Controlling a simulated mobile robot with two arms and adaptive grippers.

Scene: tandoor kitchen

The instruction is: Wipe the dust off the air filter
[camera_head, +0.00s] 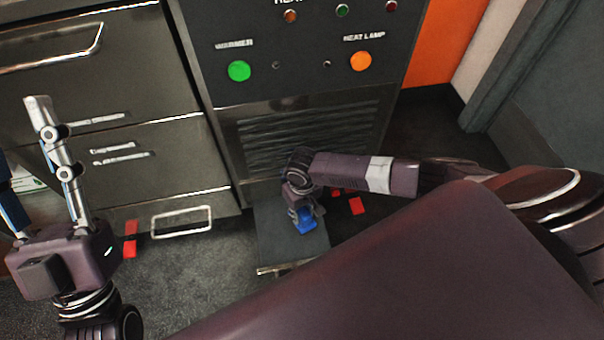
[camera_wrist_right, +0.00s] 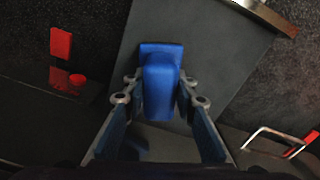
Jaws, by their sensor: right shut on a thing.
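My right gripper (camera_head: 304,213) is shut on a blue block-like wiping tool (camera_wrist_right: 162,90), low at the foot of the cabinet. The tool (camera_head: 307,222) is over a dark grey flat panel (camera_head: 291,250) that juts out below the louvred grille (camera_head: 310,136); this panel appears to be the air filter. In the right wrist view the panel (camera_wrist_right: 215,60) lies behind the tool; I cannot tell whether they touch. No distinct dust shows on it. My left gripper (camera_head: 22,130) is at the far left, fingers apart and empty, far from the panel.
The cabinet front has a green button (camera_head: 239,71) and an orange button (camera_head: 361,61). Steel drawers (camera_head: 150,165) stand to the left, with a low handle (camera_head: 181,221). Red pieces (camera_head: 357,206) lie on the dark floor right of the panel.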

